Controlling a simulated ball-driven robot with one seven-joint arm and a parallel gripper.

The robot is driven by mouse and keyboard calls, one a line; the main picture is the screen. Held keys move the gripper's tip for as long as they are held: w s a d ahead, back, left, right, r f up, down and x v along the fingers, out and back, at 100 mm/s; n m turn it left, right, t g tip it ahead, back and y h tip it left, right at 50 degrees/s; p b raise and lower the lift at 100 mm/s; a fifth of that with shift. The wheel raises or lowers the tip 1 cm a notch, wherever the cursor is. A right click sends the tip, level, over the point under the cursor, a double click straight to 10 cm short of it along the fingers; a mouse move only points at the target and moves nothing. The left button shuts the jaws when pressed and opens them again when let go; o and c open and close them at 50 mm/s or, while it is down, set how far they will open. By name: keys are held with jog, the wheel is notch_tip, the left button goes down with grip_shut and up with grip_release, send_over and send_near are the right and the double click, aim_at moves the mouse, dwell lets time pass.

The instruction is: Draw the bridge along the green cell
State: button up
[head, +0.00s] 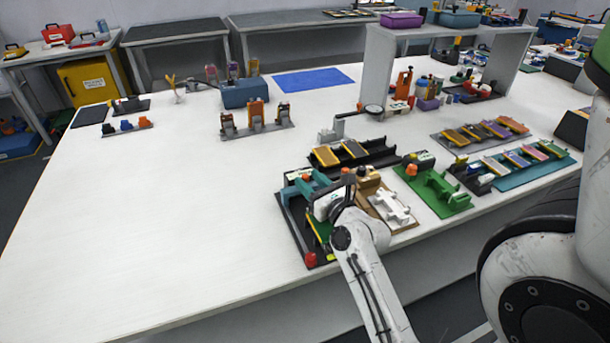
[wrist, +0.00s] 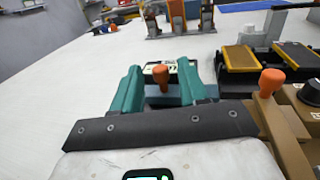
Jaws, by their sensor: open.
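A thin green strip with a yellow edge (head: 318,234), perhaps the green cell, lies in the same station, partly covered by my arm.
A tan station (head: 400,221) with a white frame stands close on the right, its orange knob (wrist: 271,81) near my gripper. A green station (head: 440,190) is farther right. A dark rack (head: 378,155) stands behind.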

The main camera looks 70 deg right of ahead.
jog(key=shift+x, duration=1.35)
grip_shut()
